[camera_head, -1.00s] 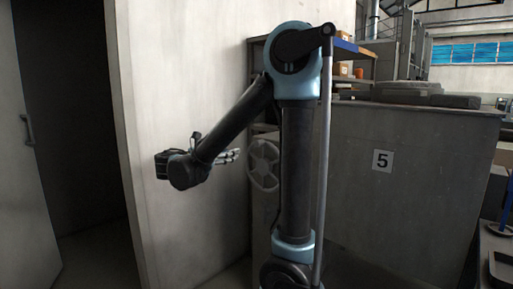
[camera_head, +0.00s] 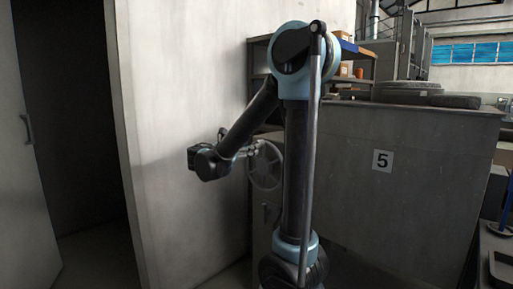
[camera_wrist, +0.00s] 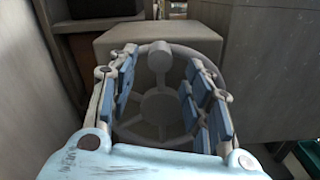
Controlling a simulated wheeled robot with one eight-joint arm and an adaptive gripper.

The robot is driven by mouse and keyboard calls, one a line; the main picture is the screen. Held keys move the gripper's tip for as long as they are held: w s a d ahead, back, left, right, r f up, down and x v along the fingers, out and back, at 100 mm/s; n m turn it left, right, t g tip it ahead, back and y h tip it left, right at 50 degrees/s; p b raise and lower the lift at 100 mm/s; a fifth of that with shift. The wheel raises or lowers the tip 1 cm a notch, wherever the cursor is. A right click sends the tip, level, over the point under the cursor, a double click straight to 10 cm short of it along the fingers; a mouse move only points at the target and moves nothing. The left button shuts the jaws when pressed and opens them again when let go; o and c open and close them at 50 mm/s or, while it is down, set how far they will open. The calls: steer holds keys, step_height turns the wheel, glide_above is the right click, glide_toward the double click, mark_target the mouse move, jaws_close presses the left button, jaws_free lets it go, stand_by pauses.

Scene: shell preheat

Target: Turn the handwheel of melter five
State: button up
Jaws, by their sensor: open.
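The handwheel (camera_head: 265,166) is a grey spoked wheel on the left side of the grey melter (camera_head: 420,200), which bears a plate with the number 5 (camera_head: 382,160). In the wrist view the wheel (camera_wrist: 157,108) faces me, with a round knob (camera_wrist: 159,57) at the top of its rim. I cannot tell whether the fingers touch the rim. Part of the wheel is hidden behind my arm.
A pale wall (camera_head: 185,75) stands close on the left, with an open dark doorway (camera_head: 70,130) beyond it. A shelf (camera_head: 262,75) with boxes stands behind the wheel. Dark slabs (camera_head: 425,94) lie on the melter's top.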

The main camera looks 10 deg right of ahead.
steer(key=shift+x, duration=2.95)
steer(key=shift+c, duration=0.6)
steer(key=shift+a, duration=0.1)
jaws_close()
